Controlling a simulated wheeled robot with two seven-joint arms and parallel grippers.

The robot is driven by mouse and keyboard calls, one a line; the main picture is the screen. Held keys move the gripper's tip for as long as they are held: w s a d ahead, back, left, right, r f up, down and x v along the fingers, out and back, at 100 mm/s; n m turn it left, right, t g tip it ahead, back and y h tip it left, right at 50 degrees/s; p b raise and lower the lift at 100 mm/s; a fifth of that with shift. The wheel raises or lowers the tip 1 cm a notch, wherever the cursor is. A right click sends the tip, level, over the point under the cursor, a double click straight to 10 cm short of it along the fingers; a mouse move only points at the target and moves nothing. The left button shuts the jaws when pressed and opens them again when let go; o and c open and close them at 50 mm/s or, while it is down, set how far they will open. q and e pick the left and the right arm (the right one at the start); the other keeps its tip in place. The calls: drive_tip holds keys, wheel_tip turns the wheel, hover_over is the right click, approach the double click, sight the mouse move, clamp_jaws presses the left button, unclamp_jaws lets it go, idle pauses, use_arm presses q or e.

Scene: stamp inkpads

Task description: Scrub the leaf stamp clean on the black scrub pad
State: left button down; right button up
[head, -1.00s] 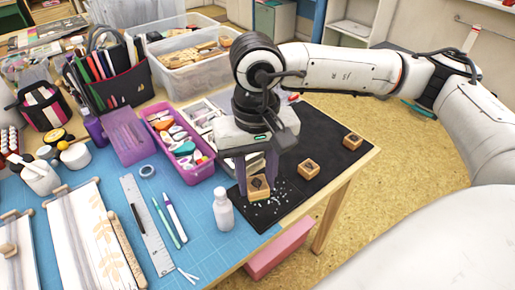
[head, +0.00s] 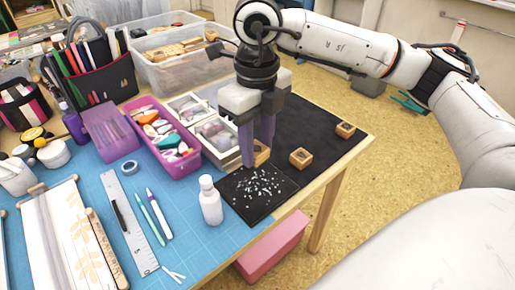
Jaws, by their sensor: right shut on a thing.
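My right gripper (head: 258,158) points down and is shut on a small wooden block stamp (head: 263,151), partly hidden behind its fingers. The stamp's underside is hidden, so I cannot see its design or how clean it is. The black scrub pad (head: 240,206) lies at the table's front edge with many white specks on it. The gripper and stamp are at the pad's far edge; I cannot tell whether the stamp is touching anything. Two more wooden stamps, one nearer (head: 301,158) and one farther right (head: 345,130), have dark marks on top. My left gripper is out of view.
A white bottle (head: 210,202) stands just left of the pad. A purple bin (head: 171,153) and white trays (head: 220,139) are close left of the gripper. A dark mat (head: 318,118) has free room on the right. A pink box (head: 272,250) is below the table edge.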

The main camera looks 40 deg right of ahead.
drive_tip(key=shift+d+f+m, duration=0.1)
drive_tip(key=shift+d+m, duration=0.05)
drive_tip(key=shift+m, duration=0.45)
drive_tip(key=shift+f, duration=0.15)
wheel_tip(320, 180, down, 3)
drive_tip(key=b, duration=0.2)
drive_tip(key=shift+b, duration=0.35)
drive_tip(key=shift+f+b, duration=0.4)
drive_tip(key=shift+f, duration=0.35)
